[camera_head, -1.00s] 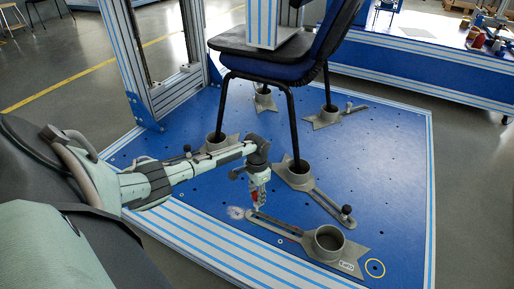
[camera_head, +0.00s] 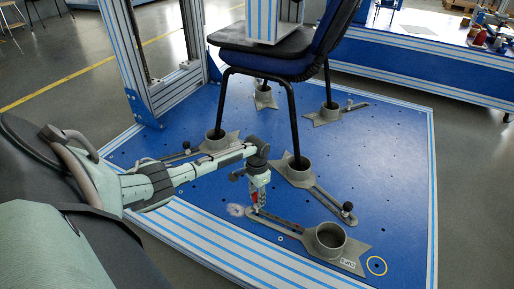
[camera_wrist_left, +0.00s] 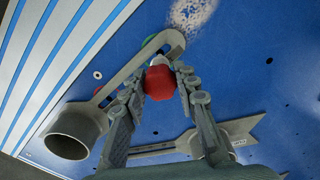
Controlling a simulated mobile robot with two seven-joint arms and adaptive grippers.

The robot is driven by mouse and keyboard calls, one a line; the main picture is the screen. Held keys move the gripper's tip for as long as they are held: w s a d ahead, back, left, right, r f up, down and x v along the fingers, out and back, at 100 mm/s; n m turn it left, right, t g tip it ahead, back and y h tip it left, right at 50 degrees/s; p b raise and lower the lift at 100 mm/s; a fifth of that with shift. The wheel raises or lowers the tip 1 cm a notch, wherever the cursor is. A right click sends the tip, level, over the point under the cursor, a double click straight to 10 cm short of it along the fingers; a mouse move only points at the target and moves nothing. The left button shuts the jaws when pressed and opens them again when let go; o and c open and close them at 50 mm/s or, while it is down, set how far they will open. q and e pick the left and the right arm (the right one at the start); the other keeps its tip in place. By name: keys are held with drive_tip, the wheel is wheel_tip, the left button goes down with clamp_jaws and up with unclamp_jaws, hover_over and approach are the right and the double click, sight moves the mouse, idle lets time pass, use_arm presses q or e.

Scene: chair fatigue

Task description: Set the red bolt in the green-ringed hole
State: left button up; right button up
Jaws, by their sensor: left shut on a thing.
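My left gripper (camera_head: 257,205) is shut on the red bolt (camera_wrist_left: 159,82), just above the rounded end of a slotted grey foot clamp (camera_head: 290,229). The bolt's red head shows between the fingers in the left wrist view, and a small red patch (camera_head: 255,197) of it shows in the head view. A pale tip shows beyond the head, near the clamp's slot; I cannot tell whether it touches or enters anything. A green curved edge (camera_wrist_left: 149,40) shows beside the clamp end, mostly covered by the clamp. The hole itself is hidden. My right gripper is not in view.
A chair (camera_head: 265,65) stands with its legs in similar grey cups on the blue plate (camera_head: 385,170). The near clamp's cup (camera_head: 330,238) is empty, and a yellow ring (camera_head: 376,265) lies to its right. A blue-white column (camera_head: 150,60) rises behind my arm.

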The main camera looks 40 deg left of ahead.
use_arm(q)
drive_tip(key=shift+p, duration=0.75)
idle(1.2)
drive_tip(key=shift+f+b, duration=2)
drive_tip(key=shift+f, duration=0.6)
drive_tip(key=o, duration=1.1)
drive_tip(key=shift+r, duration=0.1)
wheel_tip(320, 180, up, 12)
